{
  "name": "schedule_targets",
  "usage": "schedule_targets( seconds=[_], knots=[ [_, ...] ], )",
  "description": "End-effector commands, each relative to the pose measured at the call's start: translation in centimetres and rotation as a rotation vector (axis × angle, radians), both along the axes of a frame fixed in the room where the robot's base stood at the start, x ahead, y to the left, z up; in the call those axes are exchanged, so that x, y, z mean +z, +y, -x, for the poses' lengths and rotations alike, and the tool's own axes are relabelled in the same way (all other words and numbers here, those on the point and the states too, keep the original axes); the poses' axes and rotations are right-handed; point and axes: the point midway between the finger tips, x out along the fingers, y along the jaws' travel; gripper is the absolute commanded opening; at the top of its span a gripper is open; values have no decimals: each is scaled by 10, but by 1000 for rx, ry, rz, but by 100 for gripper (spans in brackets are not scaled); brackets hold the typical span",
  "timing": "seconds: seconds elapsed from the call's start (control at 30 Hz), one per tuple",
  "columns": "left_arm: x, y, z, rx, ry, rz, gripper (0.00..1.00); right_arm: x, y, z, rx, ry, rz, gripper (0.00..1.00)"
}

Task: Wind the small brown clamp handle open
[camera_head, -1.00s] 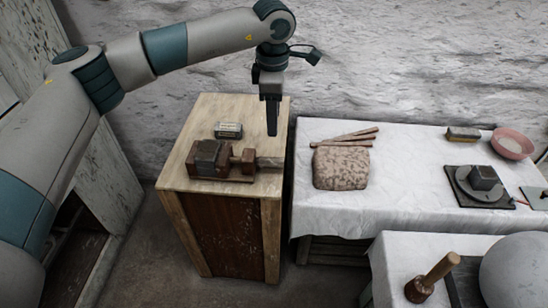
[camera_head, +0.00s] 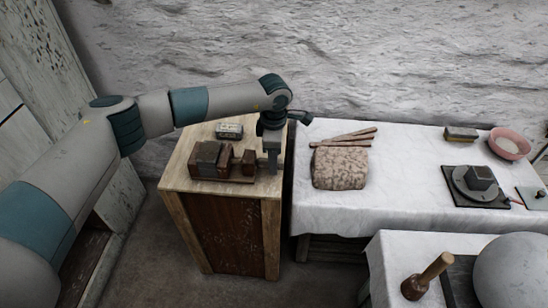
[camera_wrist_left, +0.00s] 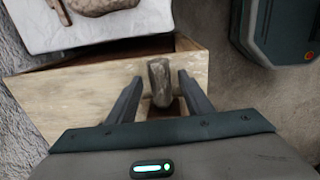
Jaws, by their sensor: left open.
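The brown clamp (camera_head: 210,162) sits on the wooden cabinet top (camera_head: 178,180), with its blocks in a row toward the right edge. My left gripper (camera_head: 271,167) points down at the clamp's right end, where it hides the handle in the head view. In the left wrist view the small brown handle (camera_wrist_left: 160,82) stands between the two fingers of my left gripper (camera_wrist_left: 160,95). The fingers are open, with a visible gap on each side of the handle. My right gripper is not in view.
A small labelled box (camera_head: 229,131) lies behind the clamp. Right of the cabinet, a white-covered table (camera_head: 400,170) holds a speckled slab (camera_head: 340,168), several sticks and a pink bowl (camera_head: 509,143). A mallet (camera_head: 428,276) and large sphere (camera_head: 515,270) stand at front right.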

Motion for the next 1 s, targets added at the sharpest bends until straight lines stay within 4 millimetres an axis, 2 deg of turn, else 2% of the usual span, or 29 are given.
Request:
schedule_targets(
  seconds=[0.17, 0.47, 0.63, 1.0],
  knots=[
    [-9, 0, -1, -1, -1, -1, 46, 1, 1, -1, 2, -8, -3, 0],
    [-10, 0, -1, -1, -1, 0, 46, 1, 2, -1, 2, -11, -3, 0],
    [-10, 0, -1, -1, -1, 0, 6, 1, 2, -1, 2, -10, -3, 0],
    [-11, 0, 0, 0, -19, 1, 5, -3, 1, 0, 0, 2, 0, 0]
  ],
)
